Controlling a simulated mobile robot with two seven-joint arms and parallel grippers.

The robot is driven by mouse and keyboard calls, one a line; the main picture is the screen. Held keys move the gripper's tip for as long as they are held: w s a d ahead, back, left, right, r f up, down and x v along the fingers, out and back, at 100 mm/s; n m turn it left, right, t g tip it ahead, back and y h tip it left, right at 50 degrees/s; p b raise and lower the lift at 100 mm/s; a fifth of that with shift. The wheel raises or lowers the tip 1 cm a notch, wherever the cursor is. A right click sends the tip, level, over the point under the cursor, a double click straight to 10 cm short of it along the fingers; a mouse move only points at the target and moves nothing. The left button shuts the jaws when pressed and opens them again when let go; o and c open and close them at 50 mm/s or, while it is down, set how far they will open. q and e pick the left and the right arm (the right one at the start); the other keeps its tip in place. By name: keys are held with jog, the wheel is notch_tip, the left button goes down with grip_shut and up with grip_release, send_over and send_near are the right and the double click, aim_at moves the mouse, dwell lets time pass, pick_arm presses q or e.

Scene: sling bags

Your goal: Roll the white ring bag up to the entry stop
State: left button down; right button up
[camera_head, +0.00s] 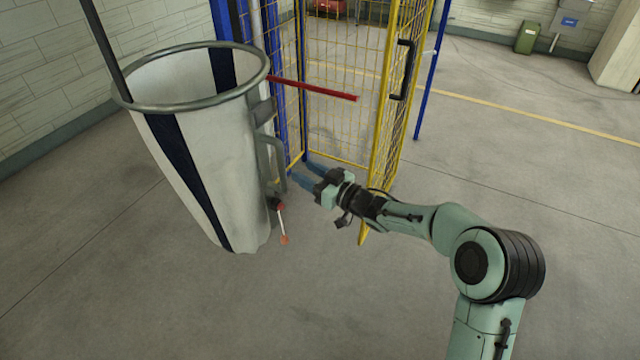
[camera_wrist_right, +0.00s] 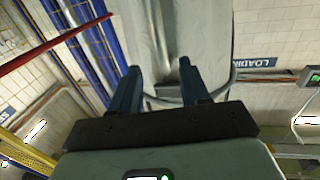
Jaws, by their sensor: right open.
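The white ring bag (camera_head: 190,150) is a tall, tapering bag with dark blue stripes and a grey metal ring round its open top. It hangs at left in the head view, its bottom above the floor. A grey handle (camera_head: 273,160) stands out on its right side. My right gripper (camera_head: 306,178) is open just right of this handle, its fingers pointing at the bag. In the right wrist view, the bag (camera_wrist_right: 208,30) fills the upper middle, beyond the spread fingers (camera_wrist_right: 162,74); nothing is clearly gripped. I cannot identify the entry stop for certain. My left gripper is out of view.
A red bar (camera_head: 315,89) juts right from blue posts behind the bag. A yellow mesh gate (camera_head: 400,105) with a black handle (camera_head: 402,70) stands behind my right gripper. A small red-tipped rod (camera_head: 281,222) hangs low on the bag's right side. The floor in front is clear.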

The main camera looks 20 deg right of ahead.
jog(key=v, duration=0.4)
dwell(1.1)
jog(key=s+a+f+m+g+h, duration=0.1)
jog(key=s+a+f+m+g, duration=0.15)
jog(key=f, duration=0.75)
jog(key=s+a+f+m+g+h, duration=0.1)
jog(key=s+f+m+g+h, duration=0.15)
jog(key=f, duration=0.75)
jog(key=s+a+f+m+g+h, duration=0.15)
jog(key=s+f, duration=0.25)
jog(key=f, duration=0.6)
jog(key=s+a+f+m+g, duration=0.1)
jog(key=s+f, duration=0.4)
jog(key=s, duration=0.5)
jog(key=s+a+f+m+g, duration=0.1)
jog(key=s+a+f+g, duration=0.3)
jog(key=s, duration=0.6)
jog(key=s+a+f+m+g, duration=0.1)
jog(key=s+a+f+g, duration=0.2)
jog(key=s, duration=0.7)
notch_tip(320, 180, down, 3)
jog(key=shift+r+g, duration=0.1)
jog(key=shift+g, duration=1.15)
jog(key=shift+a, duration=0.1)
